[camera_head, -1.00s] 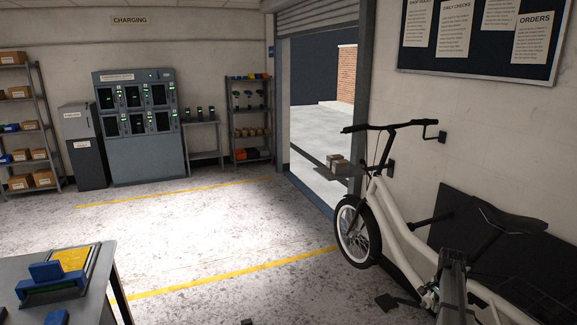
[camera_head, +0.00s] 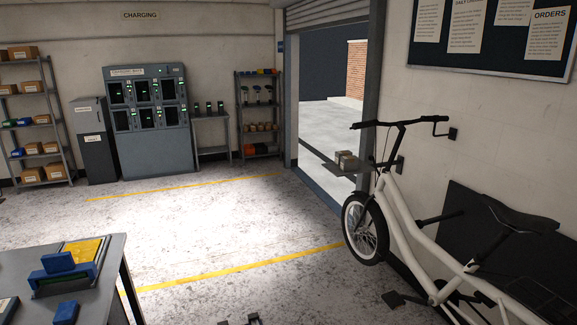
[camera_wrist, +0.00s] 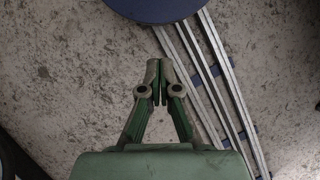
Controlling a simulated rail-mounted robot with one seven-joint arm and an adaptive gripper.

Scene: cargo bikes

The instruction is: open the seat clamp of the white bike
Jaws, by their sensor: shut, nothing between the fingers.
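The white bike (camera_head: 402,222) stands along the right wall in the head view, its front wheel toward the doorway. Its black saddle (camera_head: 520,219) sits on a dark, slanted seat post (camera_head: 492,246). The seat clamp area (camera_head: 474,265) is where the post enters the white frame; it is too small to tell the lever's position. My gripper (camera_wrist: 156,75) is in the wrist view, its fingertips together and empty above the speckled floor. The bike does not clearly show in that view. My gripper is not clearly visible in the head view, and I see it touching nothing.
A grey workbench (camera_head: 112,262) with a blue and yellow fixture (camera_head: 75,262) stands at the lower left. Charging lockers (camera_head: 150,150) and shelves line the back wall.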

